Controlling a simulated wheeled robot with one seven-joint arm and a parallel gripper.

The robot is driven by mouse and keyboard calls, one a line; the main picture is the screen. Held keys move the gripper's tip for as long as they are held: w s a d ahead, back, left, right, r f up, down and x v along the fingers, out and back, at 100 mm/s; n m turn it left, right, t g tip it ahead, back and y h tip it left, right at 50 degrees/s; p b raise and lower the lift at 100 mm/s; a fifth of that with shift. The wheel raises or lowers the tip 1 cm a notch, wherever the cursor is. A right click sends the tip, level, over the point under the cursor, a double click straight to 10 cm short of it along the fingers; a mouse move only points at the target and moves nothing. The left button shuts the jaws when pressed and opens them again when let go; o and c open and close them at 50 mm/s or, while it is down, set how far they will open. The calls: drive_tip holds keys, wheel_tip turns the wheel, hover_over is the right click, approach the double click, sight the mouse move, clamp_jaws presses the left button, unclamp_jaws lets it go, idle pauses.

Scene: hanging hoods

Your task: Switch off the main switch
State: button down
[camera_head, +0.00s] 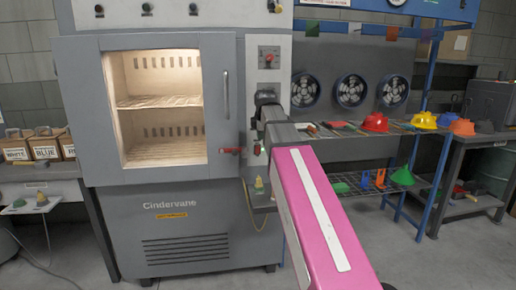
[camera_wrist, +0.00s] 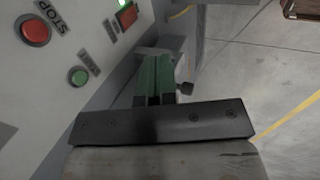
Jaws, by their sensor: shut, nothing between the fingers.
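The grey Cindervane oven (camera_head: 175,225) has a narrow light control panel (camera_head: 285,50) to the right of its door. A red control (camera_head: 269,58) sits high on this panel. I cannot tell for sure which one is the main switch. My gripper (camera_wrist: 152,80), with green fingers, is shut and empty beside the panel. My arm hides part of the panel in the head view.
The oven door (camera_head: 225,95) has a vertical handle. A red handle (camera_head: 230,150) sticks out low by the panel. To the right, a blue-framed bench (camera_head: 437,185) holds several coloured hard hats. The floor (camera_head: 440,260) at the front right is clear.

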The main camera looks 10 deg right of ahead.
sight(258, 147)
idle(0.3)
drive_tip(key=x, duration=0.3)
drive_tip(key=w+x, duration=0.1)
drive_tip(key=x, duration=0.3)
drive_tip(key=w+r+x, duration=0.1)
drive_tip(key=x, duration=0.2)
drive_tip(key=shift+w+f, duration=0.3)
drive_tip(key=shift+f, duration=0.05)
drive_tip(key=shift+w+r, duration=0.1)
drive_tip(key=shift+w, duration=0.6)
drive_tip(key=shift+w+r, duration=0.15)
drive_tip(key=shift+w, duration=0.25)
drive_tip(key=shift+r, duration=0.15)
